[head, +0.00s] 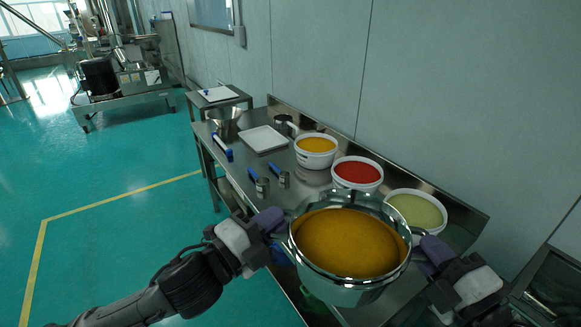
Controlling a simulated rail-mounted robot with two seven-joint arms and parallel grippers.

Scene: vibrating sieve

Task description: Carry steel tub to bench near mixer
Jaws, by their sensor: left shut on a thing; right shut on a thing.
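The steel tub (345,291) is a shiny round pot filled with orange-brown powder, in the lower middle of the head view. My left gripper (276,222) is shut on the tub's left side handle. My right gripper (428,243) is shut on the tub's right side handle. The tub looks nearly level, in front of the near end of the steel bench (232,165). Whether its bottom touches the bench cannot be told. No mixer can be named for certain.
White bowls of yellow (316,152), red (357,178) and pale green powder (414,214) line the bench's wall side. A white tray (263,139), a steel funnel (224,121) and small blue-handled tools lie farther along. Machinery (122,78) stands at back left. Green floor at left is clear.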

